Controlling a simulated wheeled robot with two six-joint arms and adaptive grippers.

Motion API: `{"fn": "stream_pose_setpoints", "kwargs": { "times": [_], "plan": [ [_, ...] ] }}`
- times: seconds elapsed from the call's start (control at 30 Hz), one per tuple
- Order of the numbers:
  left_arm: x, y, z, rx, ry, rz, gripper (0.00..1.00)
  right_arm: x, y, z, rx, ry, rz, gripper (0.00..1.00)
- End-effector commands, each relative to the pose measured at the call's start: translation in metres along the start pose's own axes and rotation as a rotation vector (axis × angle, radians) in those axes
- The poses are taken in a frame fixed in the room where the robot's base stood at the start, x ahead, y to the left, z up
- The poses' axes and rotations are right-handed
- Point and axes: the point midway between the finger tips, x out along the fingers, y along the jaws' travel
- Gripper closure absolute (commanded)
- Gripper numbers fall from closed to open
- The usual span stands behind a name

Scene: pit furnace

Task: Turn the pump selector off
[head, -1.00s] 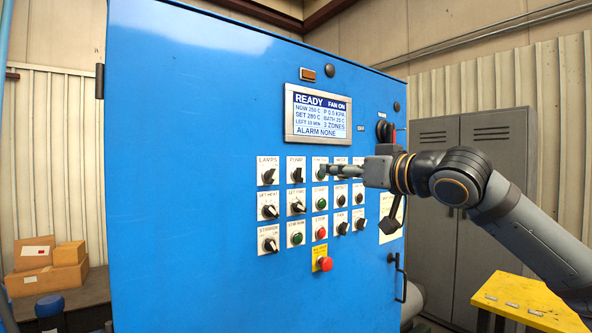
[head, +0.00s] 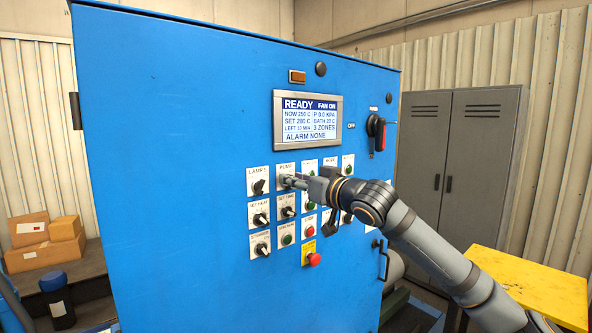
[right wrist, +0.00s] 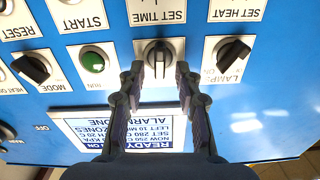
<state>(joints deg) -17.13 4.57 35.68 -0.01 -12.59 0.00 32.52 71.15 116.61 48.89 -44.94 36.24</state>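The pump selector (head: 283,183) is a black rotary knob on a white plate in the top row of the blue panel, right of the lamps selector (head: 259,186). In the head view my right gripper (head: 288,180) partly covers it. In the right wrist view, upside down, the pump knob (right wrist: 158,54) lies between the two fingertips of my right gripper (right wrist: 160,72), its handle about upright. The fingers are apart, one on each side of the knob; I cannot tell whether they touch it. My left gripper is not in view.
A display (head: 308,121) reads READY, FAN ON, ALARM NONE. The green run button (right wrist: 93,62) is beside the pump selector. Below are a set-time knob (head: 288,212) and a red emergency button (head: 314,259). A yellow table (head: 530,285) stands at right.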

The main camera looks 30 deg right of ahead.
Motion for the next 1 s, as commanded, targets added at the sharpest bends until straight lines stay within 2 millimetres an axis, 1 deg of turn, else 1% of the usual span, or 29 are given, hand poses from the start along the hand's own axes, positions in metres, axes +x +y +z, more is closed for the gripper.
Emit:
{"fn": "stream_pose_setpoints", "kwargs": {
  "times": [0.2,0.27,0.47,0.77,1.0],
  "plan": [
    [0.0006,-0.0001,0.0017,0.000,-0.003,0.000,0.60,0.0003,0.0003,0.0010,-0.001,-0.001,0.001,0.66],
    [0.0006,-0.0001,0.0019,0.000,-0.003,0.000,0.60,0.0003,0.0003,0.0009,-0.001,-0.001,0.001,0.73],
    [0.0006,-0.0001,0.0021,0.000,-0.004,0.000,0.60,0.0002,0.0003,0.0007,0.000,-0.001,0.001,1.00],
    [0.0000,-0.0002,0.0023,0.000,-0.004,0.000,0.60,0.0001,0.0002,0.0003,-0.009,0.000,0.001,1.00],
    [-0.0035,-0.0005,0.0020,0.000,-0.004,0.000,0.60,0.0002,-0.0006,-0.0004,-0.099,-0.001,0.001,1.00]
  ]
}}
